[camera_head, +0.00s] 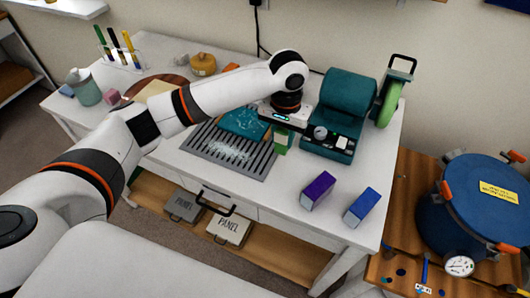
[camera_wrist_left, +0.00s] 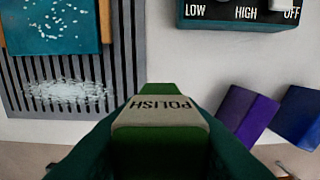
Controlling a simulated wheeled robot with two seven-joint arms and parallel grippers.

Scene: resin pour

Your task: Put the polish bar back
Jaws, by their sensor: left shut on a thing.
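I cannot tell whether the bar touches the table. A purple bar (camera_head: 318,190) and a blue bar (camera_head: 362,207) lie to its right near the table's front edge; both also show in the left wrist view, purple (camera_wrist_left: 247,110) and blue (camera_wrist_left: 300,117). My right gripper is not in view.
The teal machine (camera_head: 346,100) with a LOW/HIGH/OFF panel stands close behind and right. A slatted grey rack (camera_head: 200,142) with a teal piece (camera_head: 243,122) and white flecks lies left. A blue pressure pot (camera_head: 470,215) stands far right. White table is clear between rack and purple bar.

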